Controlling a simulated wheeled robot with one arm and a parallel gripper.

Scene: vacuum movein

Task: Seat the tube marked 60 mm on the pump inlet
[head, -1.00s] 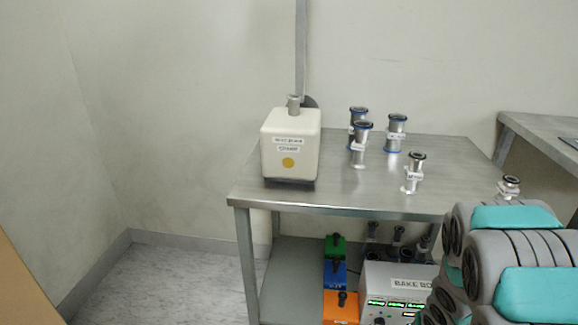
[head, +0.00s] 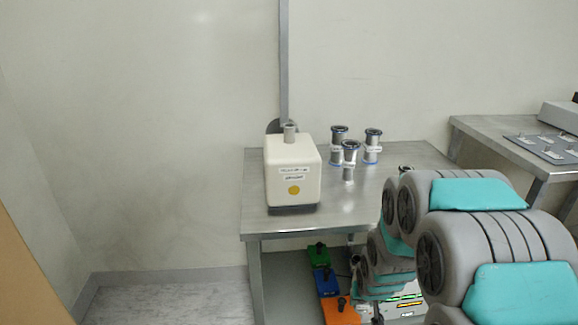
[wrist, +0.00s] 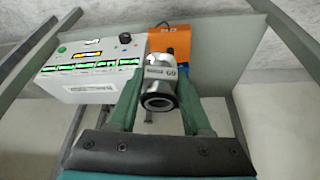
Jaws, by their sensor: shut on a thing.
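My gripper (wrist: 160,98) is shut on a metal tube (wrist: 159,72) whose white label reads 60; its dark-ringed open end faces the wrist camera. In the head view the gripper and held tube are hidden behind my arm. The pump (head: 292,172) is a cream box with a yellow dot, standing at the left of the steel table (head: 225,0). Its inlet (head: 290,132) is a short metal stub pointing up from the top, with nothing seen on it. The held tube is apart from the inlet.
Several flanged tubes (head: 349,160) stand upright right of the pump; one is partly behind my arm. The lower shelf holds green, blue and orange boxes (head: 338,310) and a white box with green displays (wrist: 90,68). A side bench (head: 500,140) is at right.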

